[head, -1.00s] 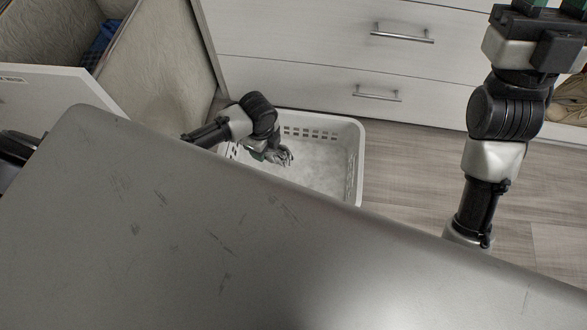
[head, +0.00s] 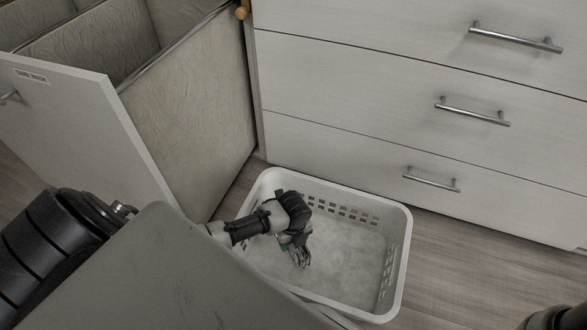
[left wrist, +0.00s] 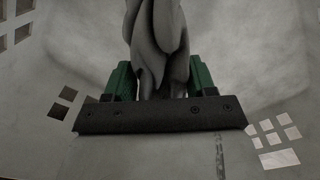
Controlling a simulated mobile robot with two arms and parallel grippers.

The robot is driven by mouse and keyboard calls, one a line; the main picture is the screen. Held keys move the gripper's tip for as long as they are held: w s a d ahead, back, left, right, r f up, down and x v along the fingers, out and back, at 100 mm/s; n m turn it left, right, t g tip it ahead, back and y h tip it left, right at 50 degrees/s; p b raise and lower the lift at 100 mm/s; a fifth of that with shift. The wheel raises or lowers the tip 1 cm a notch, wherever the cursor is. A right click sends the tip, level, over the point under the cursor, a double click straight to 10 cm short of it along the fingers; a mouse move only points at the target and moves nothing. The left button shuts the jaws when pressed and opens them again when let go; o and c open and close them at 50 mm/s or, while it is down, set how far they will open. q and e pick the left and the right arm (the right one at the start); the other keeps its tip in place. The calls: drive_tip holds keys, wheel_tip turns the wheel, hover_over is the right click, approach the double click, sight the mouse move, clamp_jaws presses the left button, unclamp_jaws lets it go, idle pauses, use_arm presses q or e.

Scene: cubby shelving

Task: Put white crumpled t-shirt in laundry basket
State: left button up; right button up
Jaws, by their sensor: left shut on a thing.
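The white laundry basket (head: 397,262), with slotted sides, stands on the floor in front of the drawers. My left gripper (head: 297,248) reaches down into it at its left part. In the left wrist view, my left gripper (left wrist: 153,88) has green-sided fingers shut on a bunched, greyish cloth (left wrist: 157,40), which appears to be the white crumpled t-shirt. The cloth hangs from the fingers in folds, with the basket's pale inside and slotted walls around it. In the head view the cloth is small and dark at the gripper.
A drawer front (head: 375,160) with metal handles rises behind the basket. Bare wooden floor (head: 455,270) lies right of the basket.

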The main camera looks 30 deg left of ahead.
sight(292, 245)
use_arm(q)
wheel_tip(292, 245, down, 3)
drive_tip(key=shift+f+b, duration=0.1)
drive_tip(key=shift+b, duration=1)
drive_tip(key=shift+f, duration=0.3)
drive_tip(key=shift+r, duration=0.2)
drive_tip(key=shift+f, duration=0.15)
drive_tip(key=o, duration=1)
drive_tip(key=shift+c, duration=0.2)
